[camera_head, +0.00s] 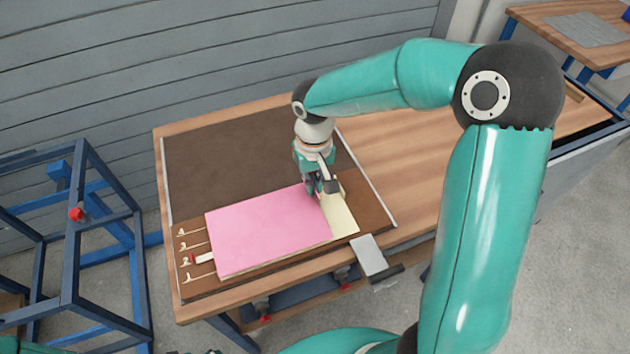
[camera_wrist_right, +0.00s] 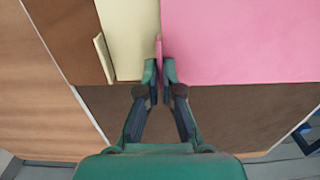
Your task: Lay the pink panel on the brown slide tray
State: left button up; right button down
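The pink panel (camera_head: 265,232) lies flat over the brown slide tray (camera_head: 365,203), beside a cream panel (camera_head: 342,212) at its right end. I cannot tell whether the pink panel touches the tray or rests on cream material. My right gripper (camera_head: 322,188) is at the panel's far right corner. In the right wrist view its fingers (camera_wrist_right: 160,72) are close together around a thin pink upright edge beside the pink panel (camera_wrist_right: 240,40). The cream panel (camera_wrist_right: 130,35) is just left of them. My left gripper is not in view.
A dark brown bed (camera_head: 240,150) between metal rails lies behind the tray. A grey plate (camera_head: 370,255) juts from the front edge. Bare wooden tabletop (camera_head: 410,160) is at right.

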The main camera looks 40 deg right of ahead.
jog(key=shift+f+b, duration=0.4)
jog(key=shift+f, duration=0.1)
dwell(0.3)
jog(key=c, duration=0.8)
grip_release()
jog(key=shift+c, duration=0.2)
jog(key=shift+r+p, duration=2.6)
jog(key=shift+r, duration=0.95)
